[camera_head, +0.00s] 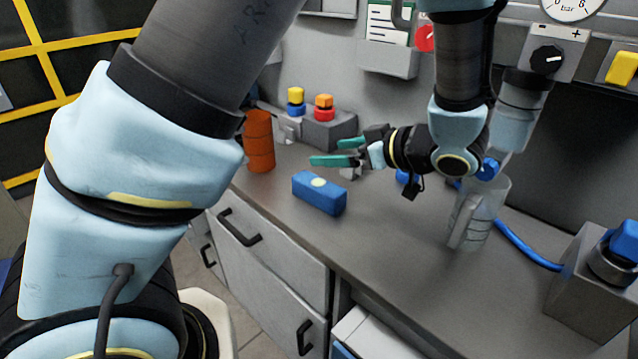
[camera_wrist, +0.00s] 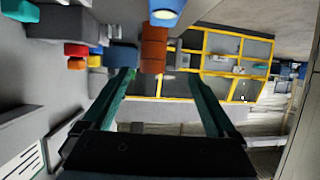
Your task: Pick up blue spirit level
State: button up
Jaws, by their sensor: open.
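The blue spirit level (camera_head: 318,195) is a short blue block with a pale yellow round spot on top. It lies on the grey worktop near the front edge. Part of it shows at the top edge of the wrist view (camera_wrist: 167,10), cut off by the frame. My gripper (camera_head: 328,153) is open, with two teal fingers apart and nothing between them. In the head view it hovers just behind the spirit level and points left. In the wrist view the fingers (camera_wrist: 157,76) point toward a rust-orange cylinder beyond.
The rust-orange cylinder (camera_head: 259,145) stands at the worktop's left end. Grey boxes with coloured buttons (camera_head: 326,128) sit by the back wall. A clear jug (camera_head: 478,215) stands to the right, near a blue hose (camera_head: 527,247). The worktop between spirit level and jug is clear.

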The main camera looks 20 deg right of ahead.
send_near(313, 180)
jog(key=x, duration=0.3)
jog(key=shift+w+a+p, duration=0.1)
jog(key=shift+w+p, duration=0.1)
jog(key=shift+p, duration=0.2)
jog(key=shift+x, duration=1)
jog(key=shift+p+x, duration=0.8)
jog(key=shift+x, duration=2)
jog(key=shift+s+f, duration=0.1)
jog(key=shift+f, duration=0.05)
jog(key=shift+c, duration=0.4)
grip_shut()
